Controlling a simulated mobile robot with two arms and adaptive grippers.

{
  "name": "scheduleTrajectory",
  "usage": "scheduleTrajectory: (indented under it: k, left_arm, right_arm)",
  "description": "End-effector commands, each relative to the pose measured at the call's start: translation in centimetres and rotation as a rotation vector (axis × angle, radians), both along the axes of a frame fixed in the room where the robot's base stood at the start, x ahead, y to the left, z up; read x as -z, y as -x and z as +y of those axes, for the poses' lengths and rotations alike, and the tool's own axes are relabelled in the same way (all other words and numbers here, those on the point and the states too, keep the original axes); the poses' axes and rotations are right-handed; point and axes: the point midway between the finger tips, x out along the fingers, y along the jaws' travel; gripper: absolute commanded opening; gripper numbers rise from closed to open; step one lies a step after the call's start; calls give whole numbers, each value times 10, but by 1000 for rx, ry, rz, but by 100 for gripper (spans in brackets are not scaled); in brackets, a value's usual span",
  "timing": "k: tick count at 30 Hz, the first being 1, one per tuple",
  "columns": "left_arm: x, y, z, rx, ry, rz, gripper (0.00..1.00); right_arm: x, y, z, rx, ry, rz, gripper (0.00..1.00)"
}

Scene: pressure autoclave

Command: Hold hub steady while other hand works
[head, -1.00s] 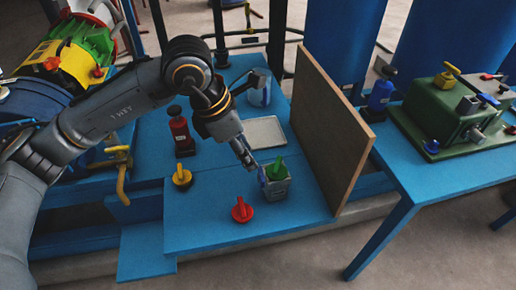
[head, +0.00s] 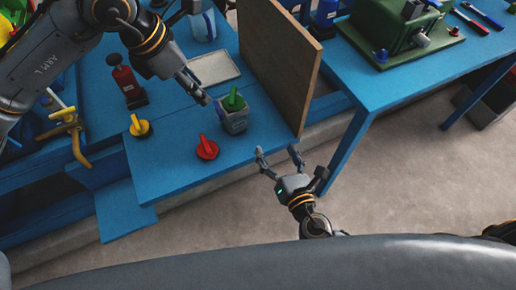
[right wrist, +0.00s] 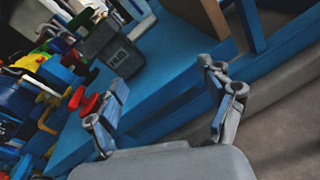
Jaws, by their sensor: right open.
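No part is clearly marked as the hub. A small grey box (head: 234,122) with a green handle (head: 234,101) stands near the front right of the blue bench. It shows dark with a white label in the right wrist view (right wrist: 108,47). A red knob (head: 207,148) and a yellow knob (head: 139,126) are to its left. My left gripper (head: 196,90) is just up and left of the box; its finger gap is unclear. My right gripper (head: 278,155) is open and empty, in front of the bench edge, below and right of the box.
An upright brown board (head: 278,62) stands right of the box. A grey tray (head: 214,68), a dark red bottle (head: 125,85) and a blue-and-white container (head: 203,25) are behind. A second blue table (head: 400,75) holds a green machine (head: 395,28). Floor right of my right gripper is clear.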

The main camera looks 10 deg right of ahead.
Motion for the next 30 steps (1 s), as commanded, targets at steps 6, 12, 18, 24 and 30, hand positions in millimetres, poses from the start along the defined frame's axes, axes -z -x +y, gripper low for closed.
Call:
scheduleTrajectory:
  k: [6, 12, 18, 24, 30]
  left_arm:
    - [0, 0, 0, 0, 0, 0, 38]
    - [0, 0, 0, 0, 0, 0, 38]
    - [0, 0, 0, 0, 0, 0, 38]
    - [0, 0, 0, 0, 0, 0, 38]
    - [0, 0, 0, 0, 0, 0, 38]
  right_arm:
    - [-29, 4, 44, -168, 284, -178, 81]
    - [-33, -7, 55, -189, 333, -210, 81]
    - [-34, -41, 68, -185, 327, -210, 81]
    - [-34, -78, 83, -187, 327, -210, 81]
    - [-33, -107, 94, -185, 327, -207, 81]
